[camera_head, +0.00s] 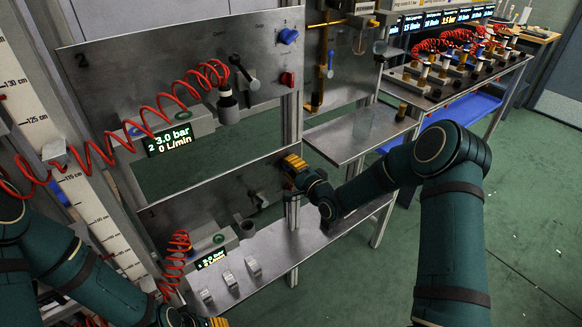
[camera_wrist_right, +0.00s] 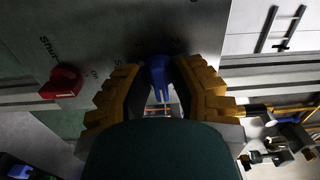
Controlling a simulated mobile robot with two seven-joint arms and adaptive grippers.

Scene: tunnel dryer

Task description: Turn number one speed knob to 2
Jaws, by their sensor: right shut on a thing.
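In the right wrist view, a blue knob (camera_wrist_right: 158,76) sits on a grey metal panel (camera_wrist_right: 100,25) between the yellow stepped fingers of my right gripper (camera_wrist_right: 160,88). The fingers are closed on its sides. Dark printed marks that look like 1 and 2 stand on the panel just beyond the knob. In the head view, my right gripper (camera_head: 291,163) is at the upper right edge of the lower panel (camera_head: 215,195) and hides the knob. My left gripper (camera_head: 212,321) is at the bottom edge, mostly cut off, so its opening cannot be made out.
A red shut-off knob (camera_wrist_right: 62,82) is beside the right gripper. The upper panel (camera_head: 150,70), marked 2, has its own blue knob (camera_head: 288,36) and red knob (camera_head: 287,79). A coiled red hose (camera_head: 145,125) hangs in front. A metal shelf (camera_head: 270,258) lies below the lower panel.

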